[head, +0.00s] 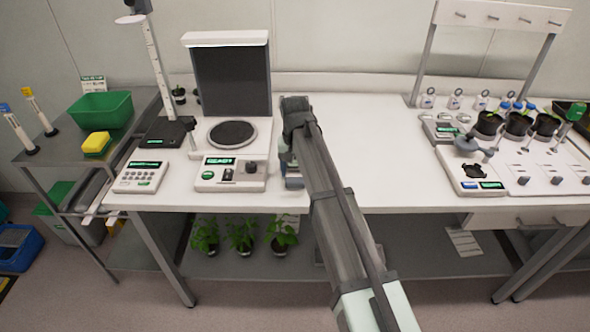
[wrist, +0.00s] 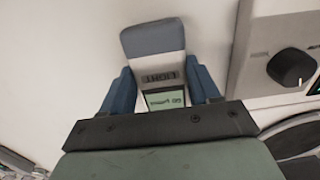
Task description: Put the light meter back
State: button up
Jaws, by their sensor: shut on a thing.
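The light meter (wrist: 155,60) is a small pale device with a blue-grey end, a label reading LIGHT and a green display. In the wrist view it sits between the two blue fingers of my gripper (wrist: 162,92), which is shut on it. In the head view my gripper (head: 290,172) is over the white bench, just right of the imaging stand, and my own arm hides most of it and the meter. I cannot tell whether the meter touches the bench top.
The imaging stand (head: 229,178) with its dark back panel is close on the left, with a keypad device (head: 142,177) beyond it. The white bench top (head: 375,150) is clear to the right, up to a station with black pots (head: 517,125). A grey cart (head: 60,150) stands far left.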

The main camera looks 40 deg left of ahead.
aim_at(295, 171)
jog(key=shift+f, duration=0.2)
jog(key=shift+f, duration=0.15)
jog(key=o, duration=1.3)
notch_tip(295, 171, up, 12)
jog(key=shift+r, duration=0.15)
